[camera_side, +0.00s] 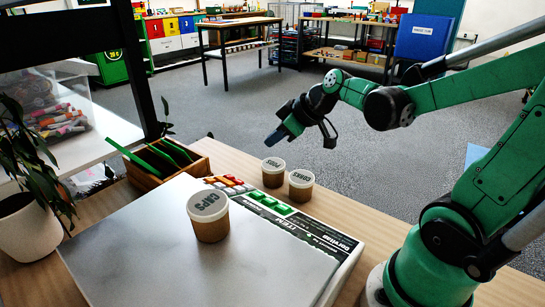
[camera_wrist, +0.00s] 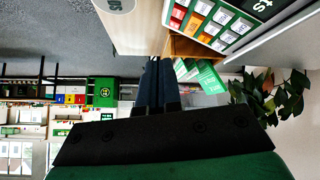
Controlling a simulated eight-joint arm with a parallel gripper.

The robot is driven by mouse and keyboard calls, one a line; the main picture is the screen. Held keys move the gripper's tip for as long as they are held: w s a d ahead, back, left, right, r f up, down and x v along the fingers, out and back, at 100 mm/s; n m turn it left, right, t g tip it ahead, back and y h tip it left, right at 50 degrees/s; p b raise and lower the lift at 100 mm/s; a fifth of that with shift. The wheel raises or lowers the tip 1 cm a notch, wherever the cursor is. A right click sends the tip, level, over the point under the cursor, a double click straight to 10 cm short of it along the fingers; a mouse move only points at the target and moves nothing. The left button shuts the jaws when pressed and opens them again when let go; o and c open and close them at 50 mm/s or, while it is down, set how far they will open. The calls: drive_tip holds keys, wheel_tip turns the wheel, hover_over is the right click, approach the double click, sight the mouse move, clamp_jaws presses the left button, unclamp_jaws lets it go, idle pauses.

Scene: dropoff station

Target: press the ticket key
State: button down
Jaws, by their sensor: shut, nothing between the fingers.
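The scale (camera_side: 150,262) lies on the wooden table with a key strip along its far edge. The strip has red and orange keys (camera_side: 230,184) and green keys (camera_side: 270,202). Its red, orange and white keys also show at the top of the wrist view (camera_wrist: 193,29). Their labels are too small to read, so I cannot tell which is the ticket key. My gripper (camera_side: 275,138) is shut and empty. It hangs in the air beyond the strip, higher than the cups, touching nothing. Its fingers show together in the wrist view (camera_wrist: 156,75).
A cup marked CAPS (camera_side: 210,228) stands on the scale plate. Two lidded cups, PODS (camera_side: 273,179) and another (camera_side: 301,191), stand close behind the key strip. A wooden box (camera_side: 190,172) with green dividers is at the strip's left end. A potted plant (camera_side: 25,230) stands far left.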

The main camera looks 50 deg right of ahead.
sight(257, 195)
drive_tip(key=shift+d, duration=0.15)
drive_tip(key=shift+a+f, duration=0.6)
drive_tip(key=shift+f, duration=0.75)
drive_tip(key=shift+a+f, duration=0.6)
drive_tip(key=shift+f, duration=0.75)
drive_tip(key=shift+a+f, duration=0.6)
drive_tip(key=shift+f, duration=0.75)
drive_tip(key=shift+a+f, duration=0.15)
drive_tip(key=shift+f, duration=0.2)
drive_tip(key=shift+r, duration=0.4)
